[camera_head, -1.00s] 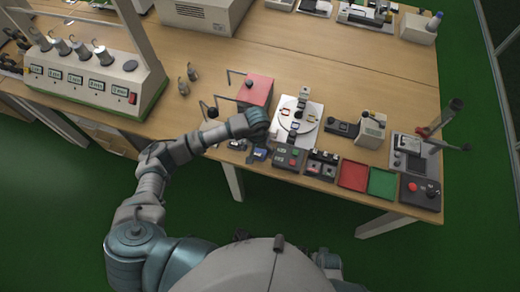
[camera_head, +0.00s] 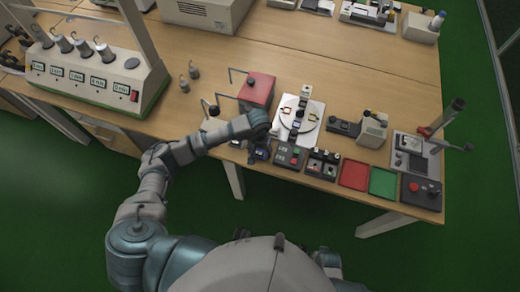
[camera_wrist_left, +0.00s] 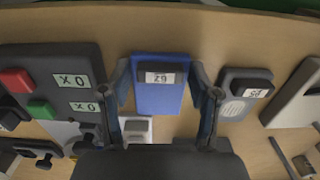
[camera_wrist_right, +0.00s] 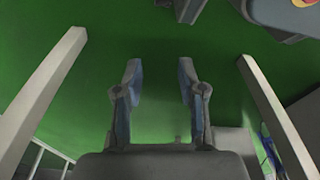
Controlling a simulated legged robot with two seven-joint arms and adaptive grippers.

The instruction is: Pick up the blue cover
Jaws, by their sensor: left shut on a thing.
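The blue cover (camera_wrist_left: 158,95) is a flat blue block with a dark labelled piece on its top edge. It sits between the fingertips of my left gripper (camera_wrist_left: 162,85) in the left wrist view, and the gripper is shut on it. In the head view my left gripper (camera_head: 259,150) is at the front edge of the table, and the arm hides most of the cover. My right gripper (camera_wrist_right: 160,80) is open and empty, with green floor beyond it in the right wrist view.
Red (camera_head: 354,174) and green (camera_head: 383,183) trays lie further right. A red-topped box (camera_head: 257,89) and a white disc device (camera_head: 299,120) stand behind. A dark labelled block (camera_wrist_left: 244,92) is close beside the cover.

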